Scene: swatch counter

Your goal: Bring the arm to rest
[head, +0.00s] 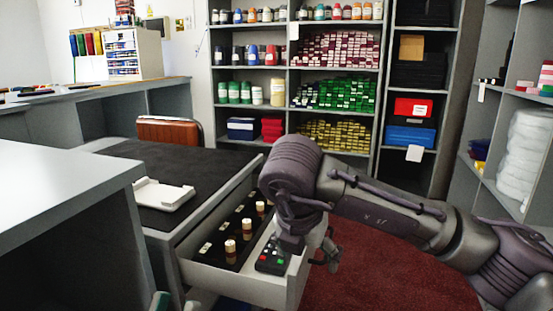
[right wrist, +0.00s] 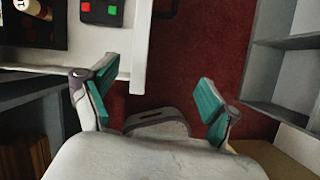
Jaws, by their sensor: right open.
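My right arm (head: 390,208) reaches in from the right in the head view, across the open drawer's (head: 290,292) front right corner. My right gripper (head: 328,256) hangs just outside the drawer, partly hidden by its own wrist. In the right wrist view its teal fingers (right wrist: 150,98) are wide apart with nothing between them. The drawer's pale edge (right wrist: 140,45) lies beyond the left finger. My left gripper (head: 175,304) shows only as two separated fingertips at the bottom edge; the rest is out of view.
The drawer holds several small capped bottles (head: 231,251) and a black box with coloured buttons (head: 271,260). A white tray (head: 160,195) lies on the dark counter (head: 120,165). Shelves (head: 290,85) stand behind. Red carpet (head: 390,270) is clear right of the drawer.

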